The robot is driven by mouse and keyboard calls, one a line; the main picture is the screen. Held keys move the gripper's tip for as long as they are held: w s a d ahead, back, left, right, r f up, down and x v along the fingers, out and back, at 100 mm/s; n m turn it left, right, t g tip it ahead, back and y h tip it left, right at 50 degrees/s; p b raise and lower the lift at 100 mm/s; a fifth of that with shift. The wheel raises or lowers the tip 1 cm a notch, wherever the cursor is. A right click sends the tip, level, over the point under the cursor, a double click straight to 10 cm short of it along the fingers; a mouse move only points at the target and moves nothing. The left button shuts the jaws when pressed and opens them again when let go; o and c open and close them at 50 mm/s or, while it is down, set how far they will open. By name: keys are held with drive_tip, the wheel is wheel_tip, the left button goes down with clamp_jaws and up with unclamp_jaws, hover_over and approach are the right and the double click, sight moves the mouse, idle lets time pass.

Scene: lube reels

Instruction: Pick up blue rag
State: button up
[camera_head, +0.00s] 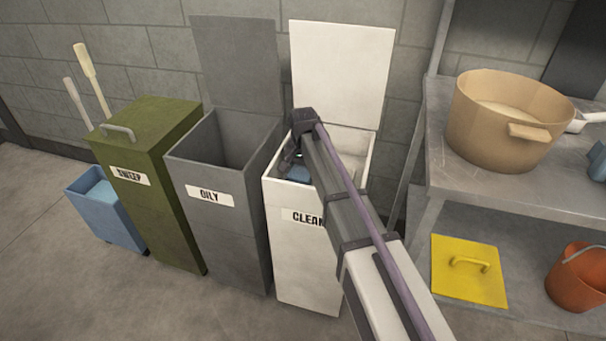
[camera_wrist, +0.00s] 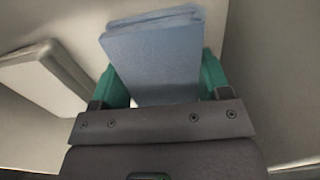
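The blue rag (camera_wrist: 155,60) is a folded slab between the two green fingers of my gripper (camera_wrist: 165,85) in the wrist view. The fingers stand close along its left and right sides, and no clear gap shows. Whether they press on it cannot be told. In the head view my gripper (camera_head: 290,160) reaches down into the open white bin (camera_head: 300,240), whose label starts "CLEA". A bit of the blue rag (camera_head: 298,174) shows inside the bin beside it. My arm hides part of the label and the bin's right side.
The white bin's raised lid (camera_head: 342,70) stands behind my arm. Left of the bin are an open grey "OILY" bin (camera_head: 235,245), a shut green bin (camera_head: 165,215) and a blue bucket (camera_head: 110,225). A metal shelf (camera_head: 500,190) with a tan pot (camera_head: 490,130) stands right.

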drive_tip(key=shift+c, duration=1.3)
drive_tip(key=shift+r, duration=0.1)
